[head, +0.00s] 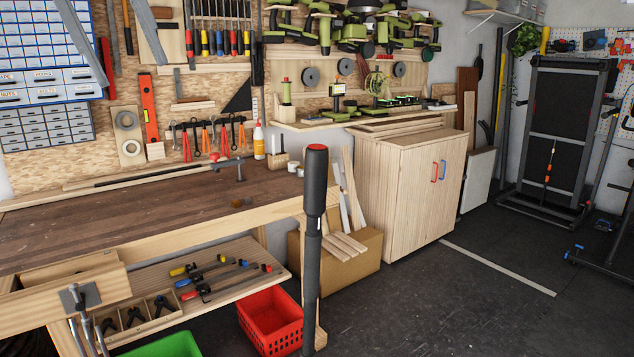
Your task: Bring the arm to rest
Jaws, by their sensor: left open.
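Two slim grey-blue fingers of my left gripper (136,76) reach in from the top edge at the upper left of the head view. They point down and to the right and stand well apart, with tools on the wall showing between them. The gripper is open, and nothing shows between the fingers. Its palm and the rest of the arm are cut off by the frame. My right gripper is not in the picture.
The wooden workbench (130,220) stands at left, its top mostly clear, with a tool wall behind. A black upright post (314,190) stands before its right end. A red crate (270,322) sits below. A wooden cabinet (405,190) stands beyond.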

